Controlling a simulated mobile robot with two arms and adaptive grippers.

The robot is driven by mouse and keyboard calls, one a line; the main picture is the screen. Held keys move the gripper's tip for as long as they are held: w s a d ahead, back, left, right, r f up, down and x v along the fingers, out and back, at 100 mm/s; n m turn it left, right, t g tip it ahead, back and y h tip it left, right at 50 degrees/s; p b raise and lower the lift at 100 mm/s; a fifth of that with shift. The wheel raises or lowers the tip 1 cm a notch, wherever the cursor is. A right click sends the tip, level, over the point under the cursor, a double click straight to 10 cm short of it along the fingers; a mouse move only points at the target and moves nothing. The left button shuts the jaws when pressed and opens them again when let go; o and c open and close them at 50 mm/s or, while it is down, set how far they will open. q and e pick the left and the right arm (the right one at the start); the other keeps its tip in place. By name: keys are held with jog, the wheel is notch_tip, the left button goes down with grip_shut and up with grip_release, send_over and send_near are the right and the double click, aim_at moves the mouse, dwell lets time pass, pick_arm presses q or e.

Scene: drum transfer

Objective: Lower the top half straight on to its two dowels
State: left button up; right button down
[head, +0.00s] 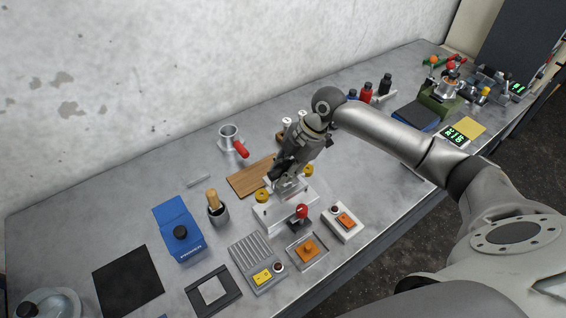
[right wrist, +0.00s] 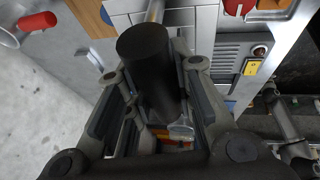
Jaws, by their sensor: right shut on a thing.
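My right gripper (head: 280,176) points down over a white block (head: 270,213) with yellow knobs (head: 262,195) at its ends. In the right wrist view my gripper (right wrist: 165,120) is shut on a black cylindrical handle (right wrist: 143,55) that stands between its fingers. A light grey piece (head: 289,188), seemingly the top half, shows under the fingers in the head view, low at the white block. The fingers hide much of it. I cannot make out the two dowels, or whether the halves touch. My left gripper is not in view.
A red-knobbed lever (head: 302,212) and a white switch box (head: 342,223) stand close in front. A wooden board (head: 251,177) and a red-handled cup (head: 229,138) are behind. A blue box (head: 180,231) stands left.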

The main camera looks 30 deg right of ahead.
aim_at(285, 190)
jog(key=shift+d+f+b, duration=0.2)
jog(key=shift+f+b, duration=0.25)
jog(key=shift+f, duration=0.05)
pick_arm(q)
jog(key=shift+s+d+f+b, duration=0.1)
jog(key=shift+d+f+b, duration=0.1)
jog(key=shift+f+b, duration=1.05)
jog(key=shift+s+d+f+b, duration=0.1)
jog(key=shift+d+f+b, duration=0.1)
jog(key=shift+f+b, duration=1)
pick_arm(e)
jog(key=shift+f, duration=2.45)
pick_arm(q)
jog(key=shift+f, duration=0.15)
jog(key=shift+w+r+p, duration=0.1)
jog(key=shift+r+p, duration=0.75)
jog(key=shift+p, duration=0.2)
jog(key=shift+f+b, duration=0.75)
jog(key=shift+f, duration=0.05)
pick_arm(e)
jog(key=shift+f, duration=1.3)
jog(key=c, duration=1.2)
grip_release()
jog(key=shift+o, duration=0.5)
jog(key=shift+s+f, duration=0.1)
